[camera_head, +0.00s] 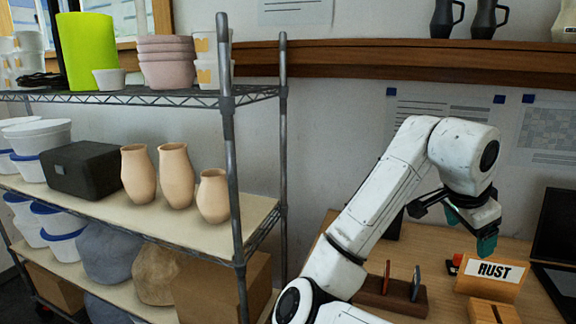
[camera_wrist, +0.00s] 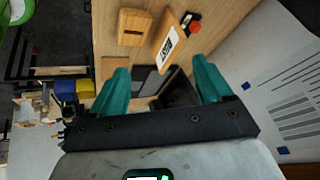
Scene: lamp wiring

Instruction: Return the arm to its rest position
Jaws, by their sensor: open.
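My gripper (camera_head: 487,232) is at the end of my white arm, raised above the wooden desk (camera_head: 440,243) on the right side of the head view. Its teal fingers point down there. In the wrist view my gripper (camera_wrist: 160,85) shows its two teal fingers spread wide apart with nothing between them. The RUST sign (camera_head: 492,271) stands on the desk below and near the fingers, apart from them. The sign also shows past the fingers in the wrist view (camera_wrist: 168,45).
A metal shelf rack (camera_head: 235,170) with vases, tubs and a black box (camera_head: 85,170) stands at left. A wooden holder (camera_head: 390,296) with upright items and a dark laptop (camera_head: 556,240) are on the desk. A wall shelf (camera_head: 400,62) runs above.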

